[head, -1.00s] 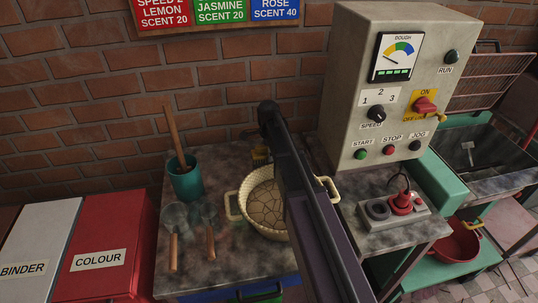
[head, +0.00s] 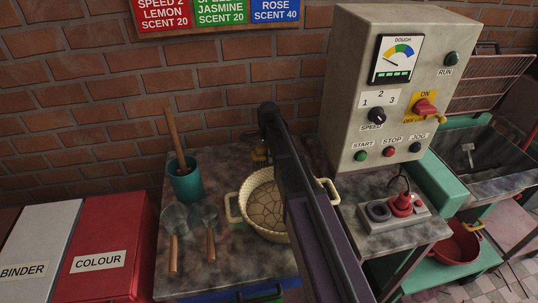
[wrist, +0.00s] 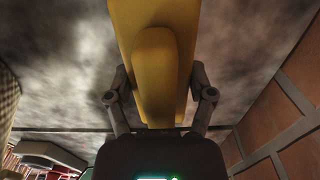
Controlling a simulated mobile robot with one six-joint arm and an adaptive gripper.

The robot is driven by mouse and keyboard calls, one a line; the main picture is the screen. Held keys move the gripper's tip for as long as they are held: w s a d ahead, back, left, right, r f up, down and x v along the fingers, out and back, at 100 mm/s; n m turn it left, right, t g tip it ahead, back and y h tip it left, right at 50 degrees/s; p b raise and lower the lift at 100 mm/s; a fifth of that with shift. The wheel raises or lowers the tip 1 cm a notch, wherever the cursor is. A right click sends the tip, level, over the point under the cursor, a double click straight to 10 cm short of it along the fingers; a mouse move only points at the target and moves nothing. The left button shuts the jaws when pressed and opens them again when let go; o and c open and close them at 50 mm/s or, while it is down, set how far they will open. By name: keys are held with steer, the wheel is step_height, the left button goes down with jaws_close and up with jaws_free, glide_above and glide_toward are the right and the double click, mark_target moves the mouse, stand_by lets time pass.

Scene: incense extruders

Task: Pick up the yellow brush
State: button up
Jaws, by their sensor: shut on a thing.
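The yellow brush (wrist: 155,50) fills the upper middle of the wrist view, with a raised yellow part running along it toward me. My gripper (wrist: 160,88) has a finger on each side of the brush and is shut on it. My arm hides most of the gripper there. I cannot tell whether the brush is touching the table.
A cream basket (head: 235,218) of cracked dough stands close in front. A teal cup (head: 187,186) with a wooden stick and two wooden-handled tools (head: 211,243) are left on the table. A control box (head: 350,120) stands right, and a brick wall (head: 225,110) is behind.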

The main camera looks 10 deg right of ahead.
steer(key=shift+r, duration=0.2)
step_height(320, 180, up, 10)
steer(key=p, duration=0.9)
steer(key=shift+f+p, duration=0.2)
steer(key=shift+p, duration=0.2)
steer(key=o, duration=0.4)
steer(key=shift+c, duration=1.1)
step_height(320, 180, up, 15)
steer(key=p, duration=1.5)
steer(key=shift+s+f, duration=0.1)
steer(key=shift+f, duration=0.05)
